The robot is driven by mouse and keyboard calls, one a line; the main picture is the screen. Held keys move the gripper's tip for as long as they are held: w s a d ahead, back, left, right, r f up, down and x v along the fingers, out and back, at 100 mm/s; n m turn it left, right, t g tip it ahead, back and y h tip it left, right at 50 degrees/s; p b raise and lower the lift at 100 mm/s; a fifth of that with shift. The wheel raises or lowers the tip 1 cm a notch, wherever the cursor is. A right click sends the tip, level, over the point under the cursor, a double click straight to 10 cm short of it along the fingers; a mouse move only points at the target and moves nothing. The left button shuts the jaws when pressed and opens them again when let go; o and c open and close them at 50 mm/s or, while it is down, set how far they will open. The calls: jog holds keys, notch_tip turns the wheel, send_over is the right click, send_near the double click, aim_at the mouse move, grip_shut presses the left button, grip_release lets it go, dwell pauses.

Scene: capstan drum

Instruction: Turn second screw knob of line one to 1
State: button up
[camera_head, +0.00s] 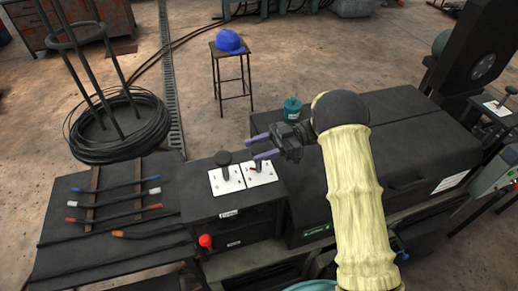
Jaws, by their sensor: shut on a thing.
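The control box (240,203) stands at the centre, with two white plates side by side on its top. The left plate (226,182) carries an upright black knob (224,158). The right plate (262,178) carries a small red knob (253,169). Their markings and settings are too small to read. My gripper (255,148) is above and behind the right plate, its purple fingers pointing left and a little apart. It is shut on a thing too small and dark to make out. The red knob shows just below the near fingertip, and I cannot tell whether they touch.
A red button (206,241) is on the box's front. Dark covers (390,145) lie to the right, with a teal can (292,108) behind my gripper. Colour-tipped rods lie on the left table (75,262). A blue cap (229,42) sits on a stool behind.

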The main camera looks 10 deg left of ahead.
jog(key=shift+s+f, duration=0.1)
dwell(0.3)
jog(key=o, duration=1)
jog(key=shift+a, duration=0.1)
jog(key=shift+c, duration=0.2)
jog(key=b+v, duration=0.2)
jog(key=v, duration=1.5)
jog(key=shift+w, duration=0.35)
